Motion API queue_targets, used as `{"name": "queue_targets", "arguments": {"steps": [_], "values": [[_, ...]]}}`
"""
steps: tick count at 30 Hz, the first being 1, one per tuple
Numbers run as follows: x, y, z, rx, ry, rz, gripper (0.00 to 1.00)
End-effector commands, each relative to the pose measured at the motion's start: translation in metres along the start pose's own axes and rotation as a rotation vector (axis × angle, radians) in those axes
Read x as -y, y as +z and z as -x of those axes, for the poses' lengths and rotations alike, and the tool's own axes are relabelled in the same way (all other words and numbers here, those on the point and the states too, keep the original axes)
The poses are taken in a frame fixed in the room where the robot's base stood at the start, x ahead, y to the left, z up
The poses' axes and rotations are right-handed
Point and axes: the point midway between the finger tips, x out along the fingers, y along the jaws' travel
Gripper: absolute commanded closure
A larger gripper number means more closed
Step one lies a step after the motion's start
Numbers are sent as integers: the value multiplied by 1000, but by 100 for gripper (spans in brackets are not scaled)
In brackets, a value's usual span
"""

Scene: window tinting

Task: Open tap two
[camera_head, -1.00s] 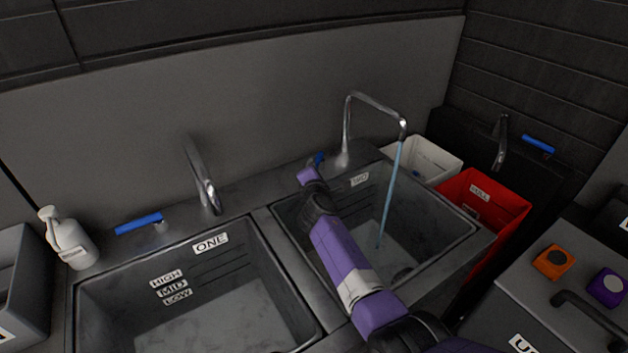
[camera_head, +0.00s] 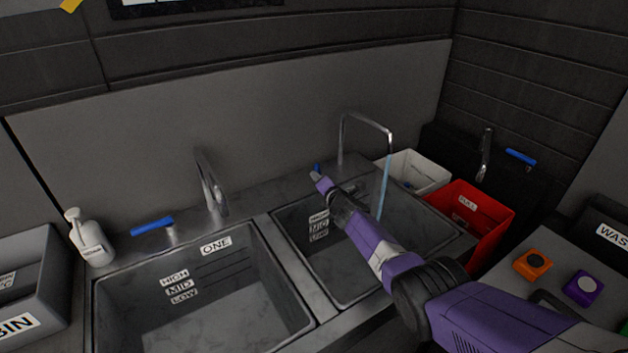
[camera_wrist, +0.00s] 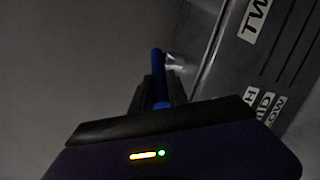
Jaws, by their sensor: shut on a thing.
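Tap two (camera_head: 342,135) is the chrome spout over the right sink. A thin blue stream of water (camera_head: 385,185) falls from its outlet into that sink. Its blue lever (camera_head: 317,168) stands at the left of the spout base, mostly hidden by my gripper (camera_head: 318,176) in the head view. In the wrist view, the blue lever (camera_wrist: 157,65) runs down between the dark fingers of my gripper (camera_wrist: 158,90), which is shut on it. The sink (camera_head: 290,228) labelled TWO shows at the right of the wrist view.
Sink ONE (camera_head: 240,305) is left, with its own tap (camera_head: 210,183) and blue lever (camera_head: 152,226). A white bottle (camera_head: 90,240) stands at its left. A white bin (camera_head: 425,172) and a red bin (camera_head: 480,230) stand right of sink two, near another tap (camera_head: 486,155).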

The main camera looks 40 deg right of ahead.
Motion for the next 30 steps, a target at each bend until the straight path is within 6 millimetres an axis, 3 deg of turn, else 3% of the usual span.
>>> {"name": "queue_targets", "arguments": {"steps": [12, 13, 15, 16, 30], "values": [[3, -2, 0, -5, -3, 2, 100], [3, -2, 0, -5, -3, 2, 74], [3, -2, 0, -5, -3, 2, 61], [3, -2, 0, -4, -2, 2, 59], [-1, 2, 8, -2, -1, 3, 59]]}}
